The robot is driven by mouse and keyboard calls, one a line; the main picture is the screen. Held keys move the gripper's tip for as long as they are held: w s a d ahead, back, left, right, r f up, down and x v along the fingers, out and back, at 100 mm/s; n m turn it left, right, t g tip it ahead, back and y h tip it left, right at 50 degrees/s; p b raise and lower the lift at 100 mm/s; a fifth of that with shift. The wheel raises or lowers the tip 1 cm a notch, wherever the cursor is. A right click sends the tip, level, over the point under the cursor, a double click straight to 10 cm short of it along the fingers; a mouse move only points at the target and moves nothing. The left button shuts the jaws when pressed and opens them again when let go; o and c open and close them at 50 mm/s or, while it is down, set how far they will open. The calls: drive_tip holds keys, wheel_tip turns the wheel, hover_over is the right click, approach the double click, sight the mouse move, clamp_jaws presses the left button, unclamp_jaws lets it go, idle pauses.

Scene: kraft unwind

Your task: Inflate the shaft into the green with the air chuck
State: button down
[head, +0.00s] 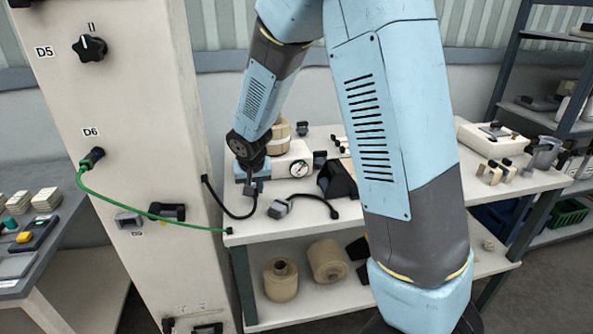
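A pale block with a round gauge (299,168) sits on the white bench; the dial shows a green patch, but its needle is too small to read. My gripper (252,184) points down over the bench, just left of the gauge. A grey fitting with a black hose (235,216) is at its fingertips; whether the fingers are closed on it is unclear. A second grey fitting (280,208) lies on the bench to the right, with its own black hose. I cannot tell which fitting is the air chuck. I cannot clearly make out the shaft.
A white column (130,120) with a D5 knob (91,48) and a D6 socket stands left. A green hose (150,212) runs from D6 to the bench corner. A black bin-like object (337,180) stands right of the gauge.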

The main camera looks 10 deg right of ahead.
drive_tip(key=shift+s+a, duration=0.1)
drive_tip(key=shift+s, duration=2.85)
drive_tip(key=shift+r, duration=0.1)
